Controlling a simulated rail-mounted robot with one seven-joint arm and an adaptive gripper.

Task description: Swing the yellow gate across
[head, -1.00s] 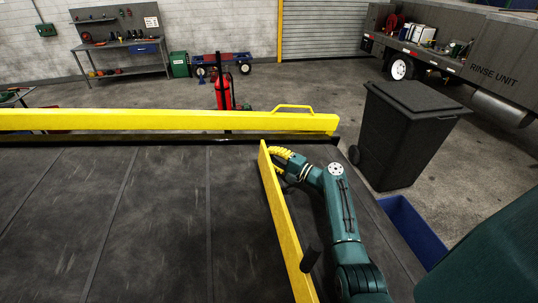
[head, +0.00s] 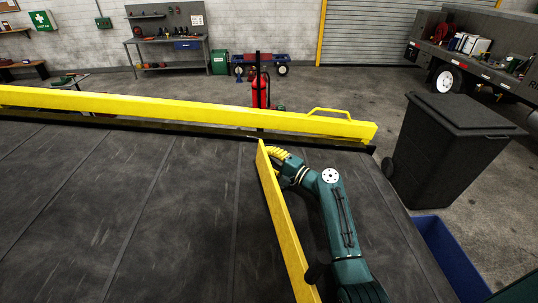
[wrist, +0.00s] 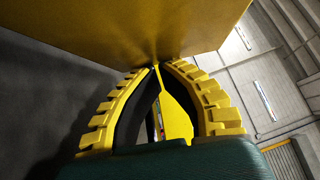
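The yellow gate (head: 284,222) is a long flat bar slanting over the dark belt in the head view, its far end just short of the far side rail. A black knob (head: 317,273) sits by its near part; its near end is cut off by the frame. My gripper (head: 268,152) is at the gate's far end, on its right side. In the wrist view its yellow ridged fingers (wrist: 156,68) meet at the tips, close against the gate's broad face (wrist: 120,30). Whether they touch it is unclear. Nothing shows held between them.
A yellow side rail (head: 190,110) with a loop handle runs along the belt's far edge. The belt (head: 130,200) is clear left of the gate. Beyond it stand a red extinguisher (head: 260,85), a black wheeled bin (head: 445,150) and a blue container (head: 455,262) at right.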

